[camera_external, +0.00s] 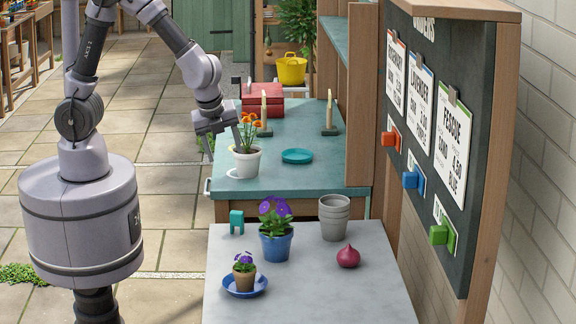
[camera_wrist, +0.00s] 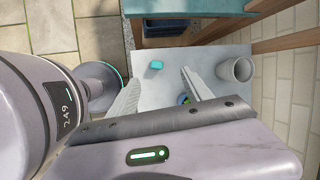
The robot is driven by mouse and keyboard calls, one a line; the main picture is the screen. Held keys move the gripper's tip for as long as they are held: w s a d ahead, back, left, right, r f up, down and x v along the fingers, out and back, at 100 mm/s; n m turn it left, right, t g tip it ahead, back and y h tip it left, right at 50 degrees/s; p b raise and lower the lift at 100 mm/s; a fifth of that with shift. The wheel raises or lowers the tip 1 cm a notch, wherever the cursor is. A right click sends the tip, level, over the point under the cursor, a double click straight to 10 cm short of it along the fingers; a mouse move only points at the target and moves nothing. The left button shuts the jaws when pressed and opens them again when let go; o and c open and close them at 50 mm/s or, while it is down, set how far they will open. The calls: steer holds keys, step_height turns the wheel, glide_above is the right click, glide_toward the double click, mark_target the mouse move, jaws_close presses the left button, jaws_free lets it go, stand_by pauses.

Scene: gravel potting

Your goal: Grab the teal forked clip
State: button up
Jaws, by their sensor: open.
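The teal forked clip (camera_external: 237,221) stands on its two prongs at the far left of the grey near table (camera_external: 310,300). It also shows in the wrist view as a small teal block (camera_wrist: 156,65) lying between the lines of my two fingers, beyond their tips. My gripper (camera_external: 222,140) is open and empty, well above the tables and apart from the clip. In the wrist view both fingers of my gripper (camera_wrist: 161,79) are spread wide.
A blue pot with purple flowers (camera_external: 276,245), a small pot on a blue saucer (camera_external: 245,290), stacked grey pots (camera_external: 334,220) and a red onion (camera_external: 348,257) share the near table. A white pot with orange flowers (camera_external: 244,164) stands behind, close to my gripper.

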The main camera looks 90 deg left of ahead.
mark_target(238, 219)
steer(key=w+a+f+m+b, duration=0.1)
steer(key=f, duration=0.5)
steer(key=a+f+m+b, duration=0.1)
steer(key=f+m+b, duration=0.1)
steer(key=f, duration=0.3)
steer(key=w+a+f+m+g+b, duration=0.1)
steer(key=f, duration=0.5)
steer(key=shift+w+a+f, duration=0.1)
steer(key=shift+w+f, duration=0.2)
steer(key=b+x, duration=0.3)
steer(key=x, duration=0.3)
steer(key=shift+b, duration=0.3)
steer(key=shift+r, duration=0.1)
jaws_close()
